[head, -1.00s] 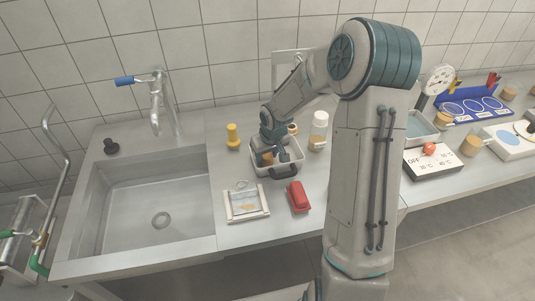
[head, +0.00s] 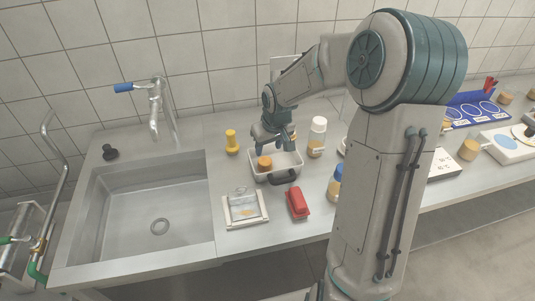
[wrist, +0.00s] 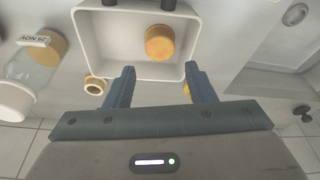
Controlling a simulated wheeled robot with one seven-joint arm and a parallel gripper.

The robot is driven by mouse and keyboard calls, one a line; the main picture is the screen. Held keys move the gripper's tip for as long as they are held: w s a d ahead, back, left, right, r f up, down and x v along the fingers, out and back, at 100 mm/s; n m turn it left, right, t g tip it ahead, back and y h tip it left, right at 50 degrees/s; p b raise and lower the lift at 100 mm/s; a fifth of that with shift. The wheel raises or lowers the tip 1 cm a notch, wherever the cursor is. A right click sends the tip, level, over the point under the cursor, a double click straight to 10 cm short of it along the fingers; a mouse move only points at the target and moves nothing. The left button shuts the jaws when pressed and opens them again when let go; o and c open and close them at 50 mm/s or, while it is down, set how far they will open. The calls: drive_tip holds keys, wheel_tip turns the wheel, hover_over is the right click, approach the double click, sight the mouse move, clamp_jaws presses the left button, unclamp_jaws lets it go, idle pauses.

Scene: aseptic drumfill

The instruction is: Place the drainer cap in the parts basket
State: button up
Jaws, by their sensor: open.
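The drainer cap, which I take to be the orange-brown round cap (head: 265,163), stands in the white parts basket (head: 290,163), towards its left side in the head view. In the wrist view the cap (wrist: 160,42) rests on the floor of the basket (wrist: 112,45), clear of the walls. My gripper (head: 289,147) is over the back right part of the basket. In the wrist view its two fingers (wrist: 159,70) are apart with nothing between them, and the cap lies beyond their tips, not touched.
A dark handle (head: 283,177) is on the basket's front. A labelled bottle (head: 317,138) stands right of it and a yellow piece (head: 231,142) left. A red object (head: 297,203) and a framed tray (head: 245,209) lie in front. A tan ring (wrist: 95,85) is beside the basket.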

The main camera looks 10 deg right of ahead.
drive_tip(key=s+r+m, duration=0.1)
drive_tip(key=s+r, duration=0.2)
drive_tip(key=s, duration=0.5)
drive_tip(key=s+r+m, duration=0.1)
drive_tip(key=s+r, duration=0.3)
drive_tip(key=s, duration=0.5)
drive_tip(key=s+r, duration=0.4)
drive_tip(key=s, duration=0.4)
drive_tip(key=shift+s+a+r+m+h, duration=0.25)
drive_tip(key=shift+s+m+h, duration=0.05)
drive_tip(key=shift+m+h, duration=0.1)
